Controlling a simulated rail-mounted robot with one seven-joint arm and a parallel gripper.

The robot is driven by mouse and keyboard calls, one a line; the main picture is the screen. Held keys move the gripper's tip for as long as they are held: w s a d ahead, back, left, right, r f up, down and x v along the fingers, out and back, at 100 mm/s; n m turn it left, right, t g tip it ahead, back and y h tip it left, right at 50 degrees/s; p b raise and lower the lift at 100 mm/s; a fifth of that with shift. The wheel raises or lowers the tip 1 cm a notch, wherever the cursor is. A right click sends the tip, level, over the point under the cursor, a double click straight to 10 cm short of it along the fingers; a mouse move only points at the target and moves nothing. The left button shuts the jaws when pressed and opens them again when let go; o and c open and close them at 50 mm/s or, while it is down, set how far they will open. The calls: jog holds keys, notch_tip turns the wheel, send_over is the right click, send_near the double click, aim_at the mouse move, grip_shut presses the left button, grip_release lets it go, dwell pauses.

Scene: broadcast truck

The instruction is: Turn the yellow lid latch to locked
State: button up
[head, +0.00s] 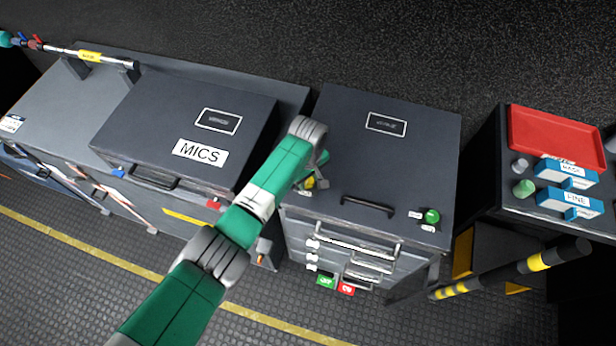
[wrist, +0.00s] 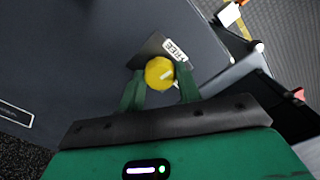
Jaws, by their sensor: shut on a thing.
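The yellow lid latch (wrist: 159,73) is a round knob with a short white mark on its face; the mark points toward the lower right of the wrist view. A white label reading FREE (wrist: 175,49) is beside it on a dark plate. My gripper (wrist: 160,86) is shut on the knob, one green finger on each side. In the head view the latch (head: 309,183) shows as a small yellow patch at the left front corner of the dark lid (head: 385,150), partly hidden by my wrist. No locked label is readable.
The lid has a black handle (head: 368,206) and a green knob (head: 431,216) at its right front. The MICS case (head: 200,125) stands left. A red tray (head: 560,135) and blue-and-white boxes (head: 570,172) are right. A striped black-and-yellow bar (head: 510,270) juts at front right.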

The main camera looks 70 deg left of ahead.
jog(key=shift+m, duration=0.3)
jog(key=m+p, duration=0.1)
jog(key=m, duration=0.2)
jog(key=shift+r, duration=0.15)
jog(key=m+p, duration=0.1)
jog(key=m, duration=0.3)
jog(key=shift+m, duration=0.3)
jog(key=m, duration=0.4)
jog(key=shift+p, duration=0.35)
jog(key=shift+m, duration=2.2)
jog(key=o, duration=1)
